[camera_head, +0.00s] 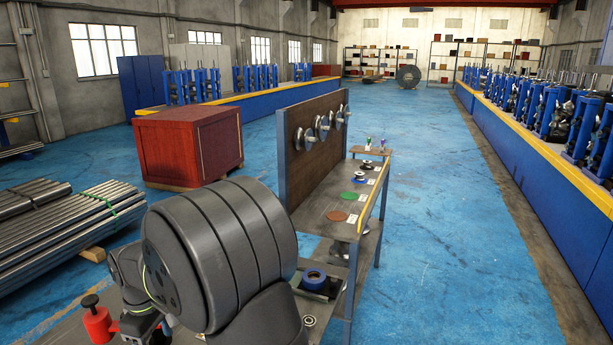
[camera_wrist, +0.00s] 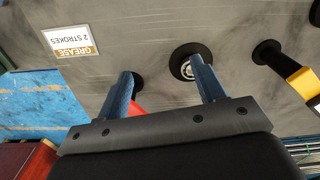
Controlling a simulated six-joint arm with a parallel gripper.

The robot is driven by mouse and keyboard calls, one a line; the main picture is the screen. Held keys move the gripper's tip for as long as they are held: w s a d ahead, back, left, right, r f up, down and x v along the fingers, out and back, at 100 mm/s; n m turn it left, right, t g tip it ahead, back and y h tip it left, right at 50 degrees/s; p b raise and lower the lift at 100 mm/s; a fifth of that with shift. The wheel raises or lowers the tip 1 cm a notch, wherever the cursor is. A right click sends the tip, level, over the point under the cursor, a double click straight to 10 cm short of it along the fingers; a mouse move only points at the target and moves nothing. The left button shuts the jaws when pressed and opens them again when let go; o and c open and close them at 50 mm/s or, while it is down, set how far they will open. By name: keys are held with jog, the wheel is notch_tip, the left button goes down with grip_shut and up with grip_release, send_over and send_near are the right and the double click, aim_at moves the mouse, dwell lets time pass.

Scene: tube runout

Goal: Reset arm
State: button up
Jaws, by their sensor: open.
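My gripper (camera_wrist: 168,88) shows in the wrist view with its two blue-grey fingers spread apart. It is open, and I see nothing held between the fingers. Beyond the fingertips is a grey work surface. A black ring with a pale centre (camera_wrist: 188,64) lies on that surface by the right finger. In the head view my dark arm fills the lower middle and the fingers are hidden.
A red grease tool (camera_head: 97,322) stands lower left. Steel tubes (camera_head: 60,220) lie left. Blue floor is clear right.

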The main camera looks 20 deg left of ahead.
jog(key=s+d, duration=0.7)
jog(key=s+a+f, duration=0.4)
jog(key=s, duration=0.1)
jog(key=s+a+f, duration=0.2)
jog(key=shift+s+a, duration=0.1)
jog(key=shift+s, duration=0.3)
jog(key=f, duration=0.2)
jog(key=s+f, duration=0.1)
jog(key=shift+a+f, duration=0.15)
jog(key=shift+a, duration=0.2)
jog(key=shift+f, duration=0.6)
jog(key=shift+w, duration=0.1)
